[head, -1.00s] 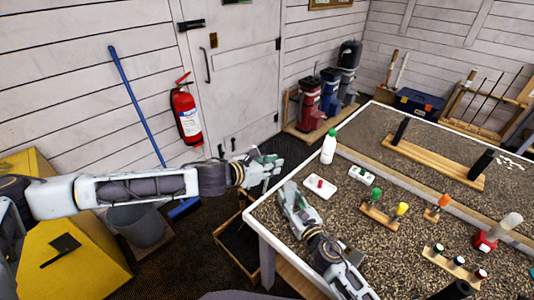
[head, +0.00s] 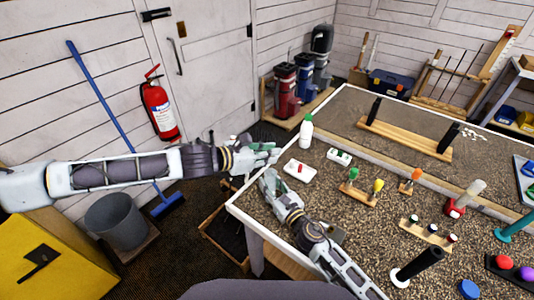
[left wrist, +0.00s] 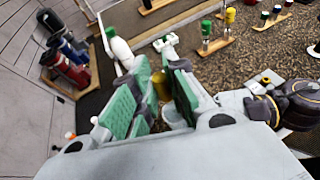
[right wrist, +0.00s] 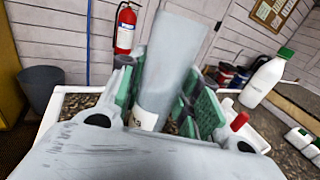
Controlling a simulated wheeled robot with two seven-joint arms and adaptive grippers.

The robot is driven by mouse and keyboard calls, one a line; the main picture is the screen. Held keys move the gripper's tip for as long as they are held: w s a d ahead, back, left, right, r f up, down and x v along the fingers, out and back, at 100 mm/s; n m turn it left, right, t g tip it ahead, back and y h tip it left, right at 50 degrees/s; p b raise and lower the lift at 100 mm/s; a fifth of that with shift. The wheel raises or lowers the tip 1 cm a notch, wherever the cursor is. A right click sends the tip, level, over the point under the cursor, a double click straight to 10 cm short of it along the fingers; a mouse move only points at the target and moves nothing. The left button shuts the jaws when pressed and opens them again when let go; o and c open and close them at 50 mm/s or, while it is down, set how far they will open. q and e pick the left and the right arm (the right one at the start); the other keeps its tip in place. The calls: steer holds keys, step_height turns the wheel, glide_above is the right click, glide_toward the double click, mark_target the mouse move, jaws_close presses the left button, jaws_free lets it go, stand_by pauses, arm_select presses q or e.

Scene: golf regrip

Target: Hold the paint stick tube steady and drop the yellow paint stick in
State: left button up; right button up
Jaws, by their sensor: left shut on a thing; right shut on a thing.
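My left gripper (head: 272,154), with green pads, is shut on the yellow paint stick (left wrist: 160,86), which shows between its pads in the left wrist view. A pale grey cylinder (left wrist: 173,115), likely the paint stick tube, sits right beside the stick there. My right gripper (head: 266,181) is just below and in front of the left one, over the table's left corner. In the right wrist view it is shut on the grey tube (right wrist: 168,65), which stands nearly upright and slightly tilted, with a small label low down. I cannot tell whether the stick's end is inside the tube.
A white bottle with green cap (head: 305,131), a white tray with a red piece (head: 298,172) and a small white box (head: 339,157) stand nearby on the table. Small stands hold green (head: 353,174), yellow (head: 378,185) and orange (head: 416,175) topped items.

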stand_by(0.4)
arm_select(q)
steer(key=shift+f, duration=2.9)
steer(key=o, duration=0.8)
steer(key=shift+a, duration=0.15)
steer(key=shift+v, duration=5.9)
